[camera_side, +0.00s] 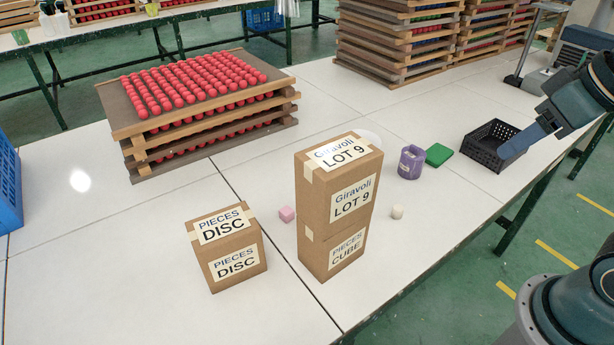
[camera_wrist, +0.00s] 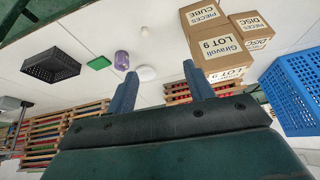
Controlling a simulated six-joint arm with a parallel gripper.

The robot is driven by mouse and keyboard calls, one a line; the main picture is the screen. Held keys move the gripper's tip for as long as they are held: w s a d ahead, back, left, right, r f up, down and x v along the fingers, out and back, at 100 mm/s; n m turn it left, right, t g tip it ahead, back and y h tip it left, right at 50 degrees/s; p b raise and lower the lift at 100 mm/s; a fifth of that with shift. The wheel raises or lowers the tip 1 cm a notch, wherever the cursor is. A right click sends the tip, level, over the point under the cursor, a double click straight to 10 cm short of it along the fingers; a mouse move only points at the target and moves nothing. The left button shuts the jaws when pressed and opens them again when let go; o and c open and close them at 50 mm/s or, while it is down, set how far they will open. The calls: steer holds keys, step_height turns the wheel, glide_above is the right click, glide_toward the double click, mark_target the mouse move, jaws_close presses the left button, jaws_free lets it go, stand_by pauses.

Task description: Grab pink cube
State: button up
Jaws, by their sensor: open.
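The pink cube (camera_side: 287,214) lies on the white table in the side view, between the disc box (camera_side: 237,262) and the taller stack of cube and lot 9 boxes (camera_side: 312,215). I cannot see the pink cube in the wrist view. My gripper (camera_side: 518,146) is at the right of the side view, in front of or over the black crate and far from the cube. In the wrist view my gripper (camera_wrist: 158,82) has its two fingers spread apart with nothing between them.
A small cream piece (camera_side: 397,212), a purple cup (camera_side: 411,162), a green block (camera_side: 438,154) and a black crate (camera_side: 490,143) stand right of the boxes. Stacked trays of red balls (camera_side: 205,150) stand at left. The front left table is clear.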

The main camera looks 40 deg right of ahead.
steer(key=w+a+r+m+g+y, duration=0.1)
steer(key=w+a+m, duration=0.1)
steer(key=w, duration=0.4)
steer(key=w+a+r+m, duration=0.1)
steer(key=w+m, duration=0.1)
steer(key=w, duration=0.4)
steer(key=m+g+y, duration=0.3)
steer(key=m+g, duration=0.2)
steer(key=m, duration=0.7)
glide_above(287, 210)
steer(key=d, duration=0.6)
step_height(287, 210, down, 25)
steer(key=shift+w+a+r, duration=0.1)
steer(key=shift+w+a, duration=0.15)
steer(key=shift+w, duration=0.2)
steer(key=shift+x, duration=6.9)
steer(key=shift+s+a, duration=0.1)
steer(key=shift+r, duration=0.1)
steer(key=c, duration=1)
